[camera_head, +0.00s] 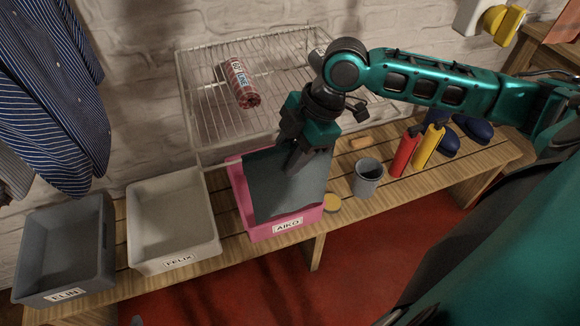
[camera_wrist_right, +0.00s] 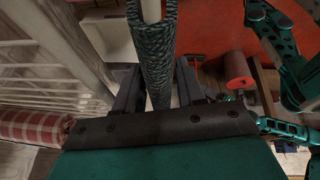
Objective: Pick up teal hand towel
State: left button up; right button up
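The teal hand towel (camera_head: 275,190) looks dark blue-green and hangs over the pink crate labelled AIKO (camera_head: 281,231), hiding most of its inside. My right gripper (camera_head: 296,164) is above the crate with its fingers at the towel's upper part. In the right wrist view the towel (camera_wrist_right: 158,60) runs as a textured strip between the two fingers of the right gripper (camera_wrist_right: 160,95), which pinch it. I cannot tell whether the towel's lower edge touches the crate.
A grey crate (camera_head: 64,238) and a white crate labelled FELIX (camera_head: 165,266) stand left on the bench. A wire rack (camera_head: 200,115) holding a red checked roll (camera_head: 238,85) is behind. A grey cup (camera_head: 367,180), red bottle (camera_head: 404,155) and yellow bottle (camera_head: 428,146) stand right.

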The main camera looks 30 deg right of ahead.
jog(key=shift+f, duration=0.25)
dwell(0.4)
jog(key=shift+c, duration=0.4)
grip_shut()
